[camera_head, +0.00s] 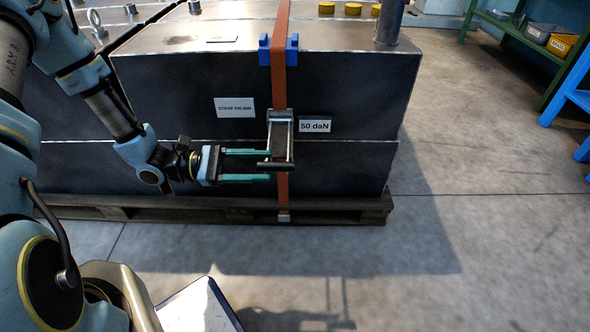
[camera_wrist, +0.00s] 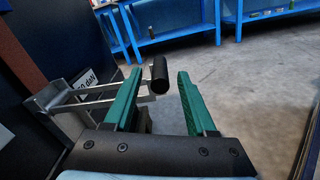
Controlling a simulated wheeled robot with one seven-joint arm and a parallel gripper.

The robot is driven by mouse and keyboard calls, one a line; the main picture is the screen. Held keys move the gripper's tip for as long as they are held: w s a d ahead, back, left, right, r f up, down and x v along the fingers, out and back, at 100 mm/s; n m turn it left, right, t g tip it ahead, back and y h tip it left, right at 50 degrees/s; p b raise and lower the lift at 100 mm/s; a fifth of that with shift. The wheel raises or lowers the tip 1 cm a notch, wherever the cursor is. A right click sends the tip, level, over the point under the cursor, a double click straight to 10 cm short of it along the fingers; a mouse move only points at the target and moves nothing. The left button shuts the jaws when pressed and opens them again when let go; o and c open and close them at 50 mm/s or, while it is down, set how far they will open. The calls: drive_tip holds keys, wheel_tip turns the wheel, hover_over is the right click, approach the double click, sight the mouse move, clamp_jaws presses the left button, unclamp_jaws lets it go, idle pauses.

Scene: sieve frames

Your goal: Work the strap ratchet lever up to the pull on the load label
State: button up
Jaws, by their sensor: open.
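The strap ratchet (camera_head: 281,130) sits on an orange strap (camera_head: 281,75) down the front of a dark crate. Its metal lever (camera_wrist: 95,100) sticks out from the crate face and ends in a black handle bar (camera_head: 276,166). My gripper (camera_head: 269,165) comes from the left with green fingers open. In the wrist view, the handle bar (camera_wrist: 160,75) lies between the fingertips of my gripper (camera_wrist: 159,74), nearer the left finger; contact cannot be told. A white label (camera_head: 315,126) reading "50 daN" is right of the ratchet. Another white label (camera_head: 235,107) is to its left, its print small.
The dark crates (camera_head: 180,85) stand on a wooden pallet (camera_head: 340,208). A blue edge guard (camera_head: 265,50) holds the strap at the top edge. Open concrete floor (camera_head: 470,190) lies to the right, with green shelving (camera_head: 515,30) and blue racks (camera_wrist: 170,38) beyond.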

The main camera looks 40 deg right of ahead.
sight(286, 168)
drive_tip(key=b+x, duration=0.1)
drive_tip(key=x, duration=0.6)
drive_tip(key=shift+s+d, duration=0.15)
drive_tip(key=shift+d, duration=0.05)
clamp_jaws()
drive_tip(key=shift+s, duration=0.1)
drive_tip(key=shift+a+f, duration=0.1)
drive_tip(key=shift+a, duration=0.05)
idle(0.9)
